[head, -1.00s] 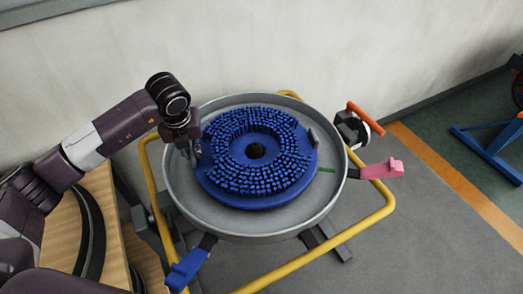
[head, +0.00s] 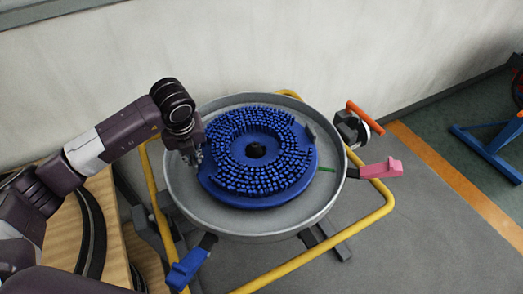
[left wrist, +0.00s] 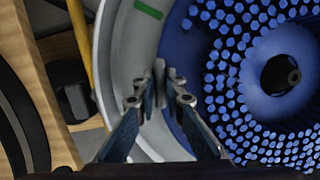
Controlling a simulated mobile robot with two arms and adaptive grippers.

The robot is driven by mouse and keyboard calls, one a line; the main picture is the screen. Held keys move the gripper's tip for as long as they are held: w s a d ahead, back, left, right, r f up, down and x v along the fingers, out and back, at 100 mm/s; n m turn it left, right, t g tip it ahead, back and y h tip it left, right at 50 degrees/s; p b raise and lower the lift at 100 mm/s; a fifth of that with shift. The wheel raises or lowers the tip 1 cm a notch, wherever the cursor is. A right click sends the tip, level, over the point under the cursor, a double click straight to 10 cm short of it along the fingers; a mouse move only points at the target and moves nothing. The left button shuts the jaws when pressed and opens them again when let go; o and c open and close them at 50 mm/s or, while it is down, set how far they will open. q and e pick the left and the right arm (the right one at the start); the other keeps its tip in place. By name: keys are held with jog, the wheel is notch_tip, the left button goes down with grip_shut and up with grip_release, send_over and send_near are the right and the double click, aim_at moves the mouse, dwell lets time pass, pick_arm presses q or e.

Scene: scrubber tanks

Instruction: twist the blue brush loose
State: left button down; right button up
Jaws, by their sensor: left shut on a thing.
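The blue brush (head: 255,201) is a round disc with rings of bristles and a dark centre hole. It lies bristles up in a round grey pan (head: 238,229). A grey lug (head: 311,133) stands on its right rim. My left gripper (head: 194,158) is at the brush's left rim. In the left wrist view, my left gripper (left wrist: 158,82) is shut on another grey lug (left wrist: 159,73) at the edge of the blue brush (left wrist: 181,60). The fingers partly hide this lug's base. My right gripper is not in view.
A yellow tube frame (head: 356,226) surrounds the pan. A blue handle (head: 186,268), a pink handle (head: 382,169) and an orange lever (head: 365,117) stick out around it. A wall is behind. A wooden surface (head: 121,240) is at left.

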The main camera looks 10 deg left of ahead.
pick_arm(q)
jog(key=shift+s+d+n, duration=0.35)
jog(key=shift+s+n, duration=0.15)
jog(key=shift+s, duration=0.1)
jog(key=c, duration=1.9)
grip_release()
jog(key=shift+c, duration=0.2)
jog(key=shift+s+a+f, duration=0.15)
jog(key=shift+s+f, duration=0.05)
jog(key=shift+f, duration=0.05)
jog(key=shift+r, duration=0.45)
jog(key=v, duration=1.1)
jog(key=shift+d+r, duration=0.25)
jog(key=shift+r, duration=0.05)
jog(key=shift+f, duration=0.1)
